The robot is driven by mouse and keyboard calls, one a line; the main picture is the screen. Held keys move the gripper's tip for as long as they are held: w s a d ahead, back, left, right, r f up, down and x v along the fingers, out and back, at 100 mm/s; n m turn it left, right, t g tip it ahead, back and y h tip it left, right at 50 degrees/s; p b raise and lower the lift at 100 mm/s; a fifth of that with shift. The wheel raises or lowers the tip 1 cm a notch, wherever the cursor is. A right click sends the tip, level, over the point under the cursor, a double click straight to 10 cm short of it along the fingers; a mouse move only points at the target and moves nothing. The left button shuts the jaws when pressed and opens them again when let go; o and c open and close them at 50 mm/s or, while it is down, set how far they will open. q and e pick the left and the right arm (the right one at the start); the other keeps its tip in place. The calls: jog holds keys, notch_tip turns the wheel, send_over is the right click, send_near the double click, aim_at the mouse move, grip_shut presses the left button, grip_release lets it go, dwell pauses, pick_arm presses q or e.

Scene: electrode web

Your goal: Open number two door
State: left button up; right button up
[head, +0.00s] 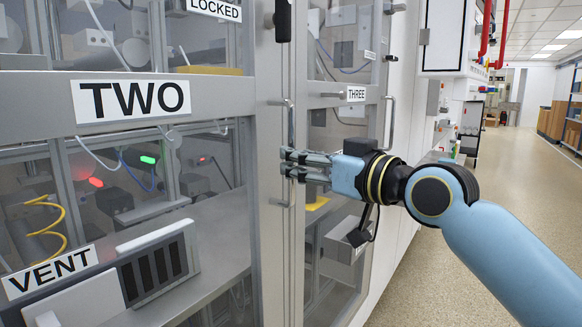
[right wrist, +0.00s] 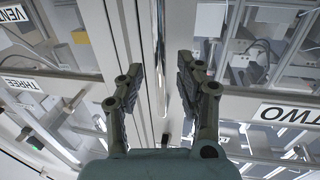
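The number two door has a grey frame and a clear pane, with a TWO label (head: 131,99) on its crossbar. It looks closed. Its vertical bar handle (head: 290,125) is at the door's right edge. My right gripper (head: 286,163) is at the lower part of this handle, coming from the right. In the right wrist view, my right gripper (right wrist: 160,80) is open, with the shiny handle (right wrist: 161,45) running between its two fingers and gaps visible on both sides. The TWO label shows inverted there (right wrist: 289,113). My left gripper is not in view.
The door marked THREE (head: 356,93) is just right, with its own bar handle (head: 389,122). A VENT label (head: 48,271) is low on the left, and a LOCKED label (head: 216,8) is above. The aisle floor (head: 470,240) on the right is clear.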

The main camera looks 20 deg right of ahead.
jog(key=shift+x, duration=1.5)
grip_shut()
